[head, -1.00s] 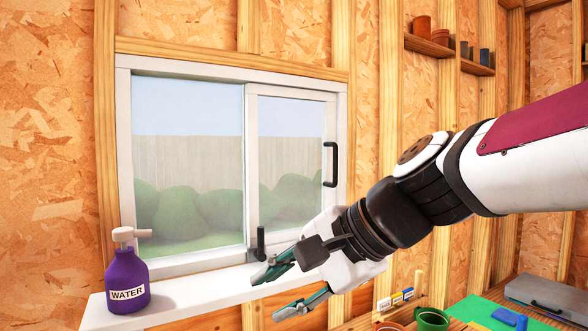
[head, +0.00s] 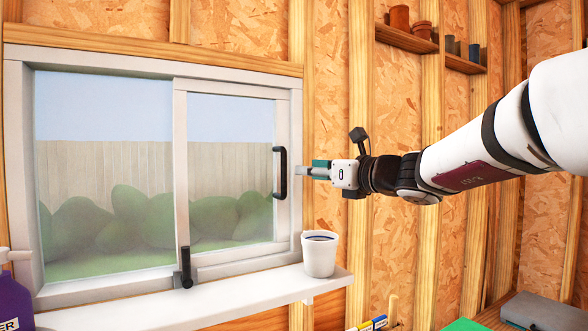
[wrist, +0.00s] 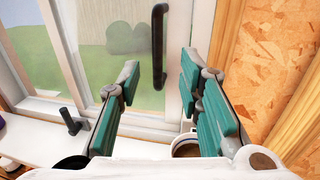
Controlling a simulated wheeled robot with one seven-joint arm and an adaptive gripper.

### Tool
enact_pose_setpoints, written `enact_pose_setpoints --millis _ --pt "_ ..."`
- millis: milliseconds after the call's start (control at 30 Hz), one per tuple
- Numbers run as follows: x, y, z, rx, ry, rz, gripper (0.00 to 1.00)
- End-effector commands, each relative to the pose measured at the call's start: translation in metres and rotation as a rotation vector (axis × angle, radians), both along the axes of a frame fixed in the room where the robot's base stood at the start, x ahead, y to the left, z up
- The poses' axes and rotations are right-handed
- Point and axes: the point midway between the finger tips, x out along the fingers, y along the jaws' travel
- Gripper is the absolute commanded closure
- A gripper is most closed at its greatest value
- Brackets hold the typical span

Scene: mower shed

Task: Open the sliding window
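The sliding window has a white frame (head: 150,64). Its right-hand pane (head: 228,140) stands against the right side of the frame. A black vertical handle (head: 279,172) is on that pane's right stile; it also shows in the wrist view (wrist: 158,45). A black latch (head: 185,262) stands upright at the bottom where the panes meet. My gripper (head: 306,172) is level with the handle, just to its right in the head view. In the wrist view my gripper (wrist: 160,75) has its green fingers spread, with the handle ahead between them. It holds nothing.
A white cup (head: 319,257) of dark liquid stands on the sill (head: 250,297), below my gripper. Shelves with pots (head: 400,18) hang at upper right. A bench with a green mat (head: 465,325) is at lower right.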

Motion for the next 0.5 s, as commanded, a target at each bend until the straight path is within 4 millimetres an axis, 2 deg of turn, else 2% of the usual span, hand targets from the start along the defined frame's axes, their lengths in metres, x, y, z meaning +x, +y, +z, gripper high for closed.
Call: enact_pose_setpoints --millis 200,500 --pt "0.030 0.033 0.000 0.000 0.000 0.005 0.67" --pt "0.062 0.065 0.000 -0.002 -0.001 0.003 0.67"
